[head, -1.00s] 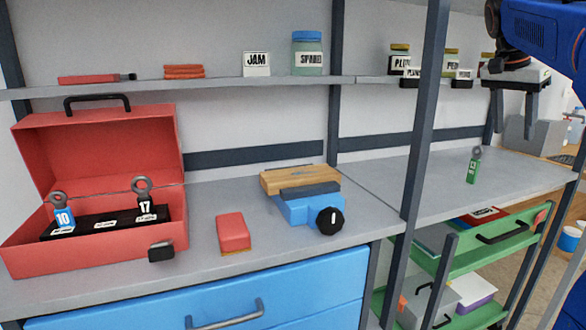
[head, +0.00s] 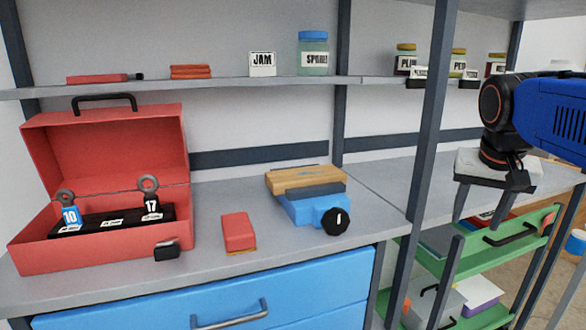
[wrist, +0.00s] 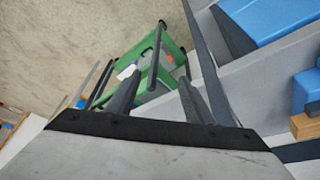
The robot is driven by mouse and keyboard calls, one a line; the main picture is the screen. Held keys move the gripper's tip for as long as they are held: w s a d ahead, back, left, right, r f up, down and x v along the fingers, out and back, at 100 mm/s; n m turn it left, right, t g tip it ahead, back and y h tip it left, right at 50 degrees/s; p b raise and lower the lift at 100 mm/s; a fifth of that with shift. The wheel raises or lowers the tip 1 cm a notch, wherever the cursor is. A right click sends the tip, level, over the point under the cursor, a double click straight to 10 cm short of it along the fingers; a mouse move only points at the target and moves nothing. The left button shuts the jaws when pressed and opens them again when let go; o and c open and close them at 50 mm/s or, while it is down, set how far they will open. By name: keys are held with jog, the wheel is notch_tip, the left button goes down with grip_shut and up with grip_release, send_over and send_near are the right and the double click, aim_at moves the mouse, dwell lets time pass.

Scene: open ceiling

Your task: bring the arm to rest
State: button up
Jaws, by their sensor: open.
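My gripper (head: 480,214) hangs at the right in the head view, fingers pointing down and spread apart, with nothing between them. It is in front of the right-hand bench and above the green cart (head: 480,248). In the wrist view my gripper (wrist: 157,80) shows two separate fingers, with the green cart (wrist: 152,55) and the floor beyond. The small green tagged piece on the right bench cannot be seen now; my gripper covers that area.
A grey upright post (head: 428,130) stands left of my gripper. An open red toolbox (head: 90,255), a red block (head: 238,232) and a blue vise (head: 310,208) are on the left bench. Jars such as the spare jar (head: 313,60) line the shelf. Floor lies right of the cart.

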jog(key=s+a+f+n+y, duration=0.1)
jog(key=s+a+f, duration=0.3)
jog(key=f, duration=0.5)
jog(key=s+a+f+n+t+y, duration=0.1)
jog(key=s+a+f+n, duration=0.3)
jog(key=s+f, duration=0.5)
jog(key=shift+s+a+f+n, duration=0.3)
jog(key=shift+f, duration=0.2)
